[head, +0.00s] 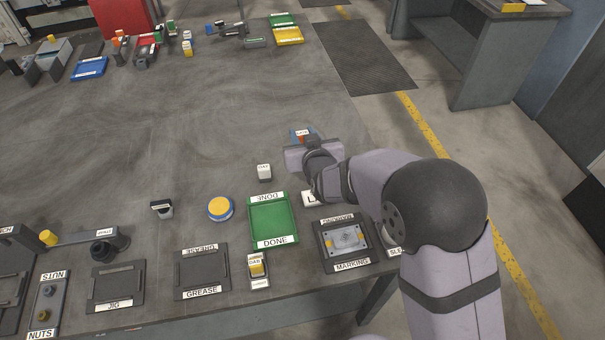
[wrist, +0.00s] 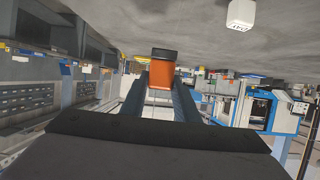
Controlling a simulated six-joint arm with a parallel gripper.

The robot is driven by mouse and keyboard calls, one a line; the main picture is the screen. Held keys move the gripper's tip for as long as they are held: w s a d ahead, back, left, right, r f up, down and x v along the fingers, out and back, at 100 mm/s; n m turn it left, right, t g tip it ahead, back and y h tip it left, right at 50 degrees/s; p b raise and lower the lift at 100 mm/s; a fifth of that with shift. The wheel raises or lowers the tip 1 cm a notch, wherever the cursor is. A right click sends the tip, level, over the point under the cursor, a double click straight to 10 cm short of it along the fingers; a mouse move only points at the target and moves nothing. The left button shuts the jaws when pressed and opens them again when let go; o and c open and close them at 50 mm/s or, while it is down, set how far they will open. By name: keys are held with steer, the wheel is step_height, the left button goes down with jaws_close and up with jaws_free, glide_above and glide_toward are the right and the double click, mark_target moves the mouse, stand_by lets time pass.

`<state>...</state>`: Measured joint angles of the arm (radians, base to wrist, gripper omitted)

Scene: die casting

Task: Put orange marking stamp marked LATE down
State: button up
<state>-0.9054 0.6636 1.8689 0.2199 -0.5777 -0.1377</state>
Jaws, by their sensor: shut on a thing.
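In the wrist view the orange stamp (wrist: 161,79) has a dark end and sits between the two fingers. My gripper (head: 303,139) is shut on it near the right edge of the table. The fingers (wrist: 161,88) show on both sides of the stamp. Whether the stamp touches the table cannot be told. A white labelled holder (head: 309,198) below my gripper is partly hidden by my arm.
A white block (head: 264,172) stands left of my gripper; it also shows in the wrist view (wrist: 241,15). The table's middle (head: 190,120) is clear.

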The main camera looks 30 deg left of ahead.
steer(key=shift+s+d+f, duration=0.15)
steer(key=shift+f, duration=0.65)
steer(key=shift+f+p, duration=1.1)
steer(key=shift+f, duration=3.5)
steer(key=shift+f, duration=0.1)
steer(key=shift+f, duration=0.1)
steer(key=o, duration=0.8)
steer(key=shift+o, duration=0.2)
steer(key=shift+r, duration=0.2)
steer(key=b+v, duration=0.2)
steer(key=v, duration=1)
